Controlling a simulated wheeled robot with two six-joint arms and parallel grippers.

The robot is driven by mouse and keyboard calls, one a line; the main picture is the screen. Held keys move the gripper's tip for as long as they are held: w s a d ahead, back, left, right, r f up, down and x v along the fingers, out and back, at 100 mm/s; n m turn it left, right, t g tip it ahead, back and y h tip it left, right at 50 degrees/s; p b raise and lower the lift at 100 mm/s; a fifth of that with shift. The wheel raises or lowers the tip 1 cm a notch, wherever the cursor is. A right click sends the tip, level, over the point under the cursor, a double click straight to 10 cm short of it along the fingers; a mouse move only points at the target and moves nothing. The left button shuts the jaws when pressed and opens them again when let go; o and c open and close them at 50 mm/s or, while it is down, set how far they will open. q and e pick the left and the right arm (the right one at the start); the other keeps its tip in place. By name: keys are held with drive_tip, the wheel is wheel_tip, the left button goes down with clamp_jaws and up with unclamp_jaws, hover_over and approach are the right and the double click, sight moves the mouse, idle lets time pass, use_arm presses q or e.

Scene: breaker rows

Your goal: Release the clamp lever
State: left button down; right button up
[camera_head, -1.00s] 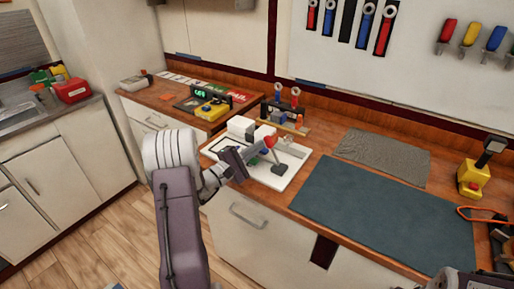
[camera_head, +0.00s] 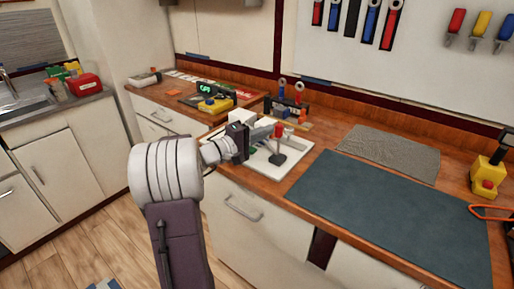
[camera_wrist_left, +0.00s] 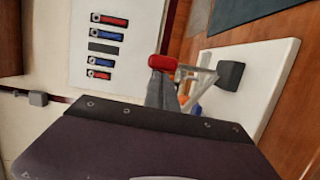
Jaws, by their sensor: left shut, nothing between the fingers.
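The clamp lever has a red grip (camera_head: 278,130) and stands up over a white tray (camera_head: 262,171) on the wooden counter. A dark block (camera_head: 278,159) sits in the tray below the grip. My left gripper (camera_head: 264,132) is shut and empty, with its fingertips right beside the red grip. In the left wrist view the red grip (camera_wrist_left: 162,63) shows at the end of the grey fingers (camera_wrist_left: 162,92); whether they touch cannot be told. The dark block (camera_wrist_left: 231,76) and tray (camera_wrist_left: 277,76) also show there. My wrist hides part of the clamp. My right gripper is not in view.
A blue-grey mat (camera_head: 395,220) and a grey cloth (camera_head: 390,152) lie right of the tray. Behind the tray stands a small rack (camera_head: 287,105) with tools. A yellow device (camera_head: 215,105) is at the back left, and a yellow tool (camera_head: 486,178) at the far right.

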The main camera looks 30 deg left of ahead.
use_arm(q)
drive_tip(key=shift+s+d+m+g+y+b, duration=0.15)
drive_tip(key=shift+d+m+g+y+b, duration=0.15)
drive_tip(key=shift+d+m+b, duration=1.65)
drive_tip(key=shift+s+d+m+g+y+b, duration=0.15)
drive_tip(key=shift+d+m+g+b, duration=0.45)
drive_tip(key=shift+b, duration=2.4)
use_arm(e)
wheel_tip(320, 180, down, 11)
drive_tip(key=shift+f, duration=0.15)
use_arm(q)
drive_tip(key=shift+m, duration=0.35)
drive_tip(key=shift+w+r, duration=0.1)
